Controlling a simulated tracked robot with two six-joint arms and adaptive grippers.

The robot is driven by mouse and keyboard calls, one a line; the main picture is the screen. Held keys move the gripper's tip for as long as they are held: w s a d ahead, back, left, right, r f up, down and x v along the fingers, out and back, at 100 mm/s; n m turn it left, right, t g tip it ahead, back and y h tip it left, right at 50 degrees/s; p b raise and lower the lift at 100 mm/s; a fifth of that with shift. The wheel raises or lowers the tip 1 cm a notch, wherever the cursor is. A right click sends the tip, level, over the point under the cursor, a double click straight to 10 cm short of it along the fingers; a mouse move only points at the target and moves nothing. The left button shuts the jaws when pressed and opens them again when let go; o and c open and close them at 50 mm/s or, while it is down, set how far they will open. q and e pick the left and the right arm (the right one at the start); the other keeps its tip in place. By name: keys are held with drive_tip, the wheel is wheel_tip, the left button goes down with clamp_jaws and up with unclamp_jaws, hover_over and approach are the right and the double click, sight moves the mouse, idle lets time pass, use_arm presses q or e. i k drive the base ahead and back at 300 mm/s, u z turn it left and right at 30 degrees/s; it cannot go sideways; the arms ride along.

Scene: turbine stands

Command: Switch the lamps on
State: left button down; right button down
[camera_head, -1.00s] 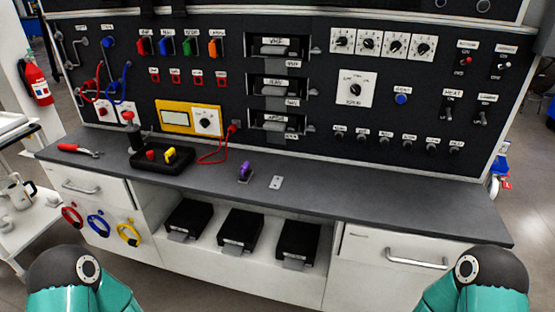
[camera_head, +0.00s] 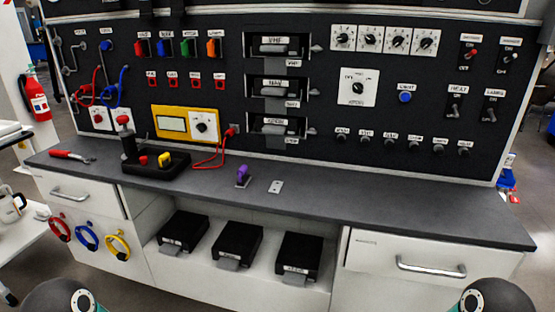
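The switch labelled LAMPS (camera_head: 489,114) is a small grey toggle on a black plate at the right end of the black panel. An ON mark sits above it; I cannot tell for certain which way its lever points. The similar HEAT toggle (camera_head: 455,110) is just to its left. Neither gripper is in view. Only dark rounded joints of my two arms show at the bottom left and bottom right edges, well below and apart from the panel.
A blue button (camera_head: 405,97) and a row of black knobs are nearby. The grey worktop (camera_head: 400,208) is clear at the right. A drawer handle (camera_head: 431,267) sticks out below it.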

sight(490, 110)
drive_tip(key=k, duration=1.3)
drive_tip(key=z, duration=0.45)
drive_tip(key=i, duration=1.05)
drive_tip(key=z, duration=0.7)
drive_tip(key=i, duration=1.05)
drive_tip(key=u, duration=0.15)
